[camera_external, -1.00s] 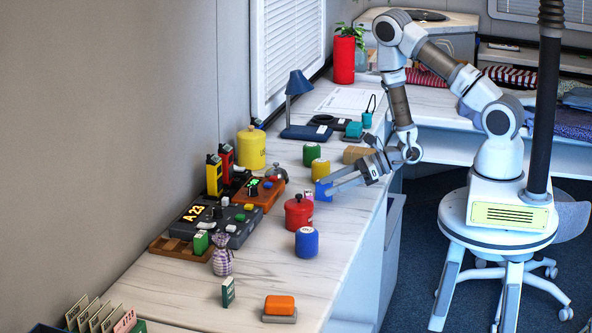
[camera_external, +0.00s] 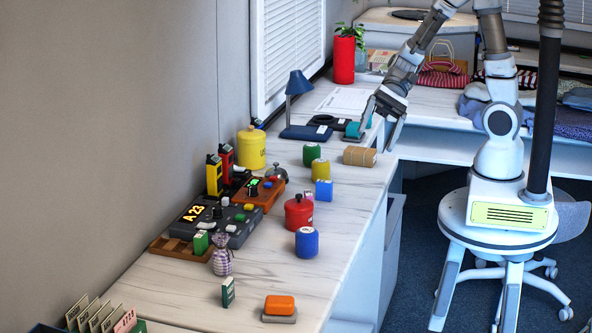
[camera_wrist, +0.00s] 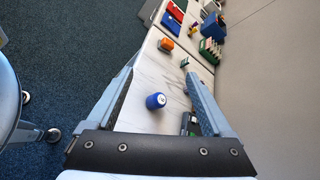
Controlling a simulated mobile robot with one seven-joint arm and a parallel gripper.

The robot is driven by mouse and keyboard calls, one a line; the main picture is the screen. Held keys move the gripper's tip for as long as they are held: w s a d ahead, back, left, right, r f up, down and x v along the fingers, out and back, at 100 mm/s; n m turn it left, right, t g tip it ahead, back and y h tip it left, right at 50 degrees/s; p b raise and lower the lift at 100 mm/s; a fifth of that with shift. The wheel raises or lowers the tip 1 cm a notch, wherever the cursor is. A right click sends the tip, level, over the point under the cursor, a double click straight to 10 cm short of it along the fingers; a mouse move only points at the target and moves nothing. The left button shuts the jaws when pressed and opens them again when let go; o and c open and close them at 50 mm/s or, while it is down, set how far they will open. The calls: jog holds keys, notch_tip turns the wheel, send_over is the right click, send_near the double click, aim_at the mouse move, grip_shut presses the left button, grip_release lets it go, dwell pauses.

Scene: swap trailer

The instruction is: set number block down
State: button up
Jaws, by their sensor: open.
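A small blue block (camera_external: 323,191) with a pale top stands upright on the worktop, in front of the yellow canister; any number on it is too small to read. I take it as the number block. My gripper (camera_external: 377,138) is open and empty, beyond and to the right of the block, clear of it. Its fingers hang near the teal item (camera_external: 352,130) and the brown parcel; I cannot tell how high they are. In the wrist view my gripper (camera_wrist: 164,68) shows both fingers spread with nothing held; the blue canister (camera_wrist: 156,101) shows between them.
Near the block stand a yellow canister (camera_external: 320,169), green canister (camera_external: 311,155), red pot (camera_external: 298,212) and brown parcel (camera_external: 359,156). A console reading A 23 (camera_external: 216,222) lies left. A green-white block (camera_external: 228,292) and orange item (camera_external: 279,305) stand forward. Bare worktop lies around them.

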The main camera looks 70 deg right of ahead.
jog(key=s+d+r+n+h, duration=0.3)
jog(key=s+d+n+h, duration=0.1)
jog(key=s+n+h, duration=0.25)
jog(key=d+r+n+t+h+p, duration=0.2)
jog(key=d+r+n+t+h, duration=0.2)
jog(key=d+r, duration=0.4)
jog(key=shift+s+d+r+n+h+p, duration=0.35)
jog(key=shift+d+n+h, duration=0.25)
jog(key=shift+n, duration=0.25)
jog(key=shift+a, duration=0.1)
